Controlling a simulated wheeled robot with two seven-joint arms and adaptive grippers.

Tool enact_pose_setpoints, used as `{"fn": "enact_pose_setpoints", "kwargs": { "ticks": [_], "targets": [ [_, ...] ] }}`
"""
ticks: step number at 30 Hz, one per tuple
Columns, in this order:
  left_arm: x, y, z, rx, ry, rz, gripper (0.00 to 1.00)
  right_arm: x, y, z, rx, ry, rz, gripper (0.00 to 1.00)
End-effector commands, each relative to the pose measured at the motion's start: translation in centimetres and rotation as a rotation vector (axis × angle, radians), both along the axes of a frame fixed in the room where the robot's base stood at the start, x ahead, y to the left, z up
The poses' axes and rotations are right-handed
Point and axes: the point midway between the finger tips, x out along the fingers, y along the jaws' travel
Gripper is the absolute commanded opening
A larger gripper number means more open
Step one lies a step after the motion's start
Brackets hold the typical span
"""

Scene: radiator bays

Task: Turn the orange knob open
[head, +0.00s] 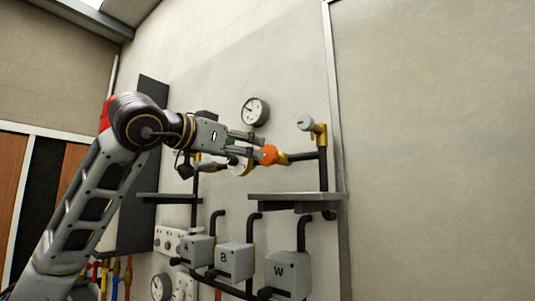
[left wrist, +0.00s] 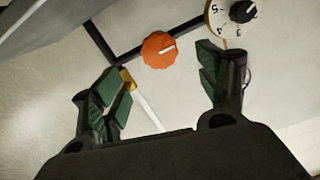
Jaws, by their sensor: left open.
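The orange knob (head: 269,155) sits on a dark pipe with a brass fitting, in front of the wall in the head view. In the left wrist view the orange knob (left wrist: 160,50) shows a pale pointer mark aimed to the right and slightly up. My left gripper (head: 252,146) reaches in from the left, with its fingertips close to the knob. In the left wrist view my left gripper (left wrist: 162,85) is open, its green-padded fingers wide apart. The knob appears beyond and between the fingertips, and nothing is held. My right gripper is not in view.
A numbered white dial with a black knob (left wrist: 242,10) is close to one finger. A round gauge (head: 255,111) hangs above, and a white-capped brass valve (head: 306,123) stands to the right. A grey shelf (head: 297,197) and boxes A, B and W (head: 288,272) are below.

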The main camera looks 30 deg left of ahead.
Motion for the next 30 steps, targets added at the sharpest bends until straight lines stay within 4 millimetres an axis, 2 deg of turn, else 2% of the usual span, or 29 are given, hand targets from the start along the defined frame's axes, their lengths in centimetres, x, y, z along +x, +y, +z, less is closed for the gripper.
{"fn": "enact_pose_setpoints", "kwargs": {
  "ticks": [18,24,30],
  "targets": [
    [8.1,-0.6,0.1,-0.001,0.002,0.000,0.74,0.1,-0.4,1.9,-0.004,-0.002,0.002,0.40],
    [9.7,-0.7,0.1,0.000,0.001,0.000,0.74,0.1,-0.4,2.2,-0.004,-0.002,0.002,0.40],
    [10.2,-0.8,0.0,0.000,0.000,0.000,0.74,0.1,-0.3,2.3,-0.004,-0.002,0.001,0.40]
  ]
}}
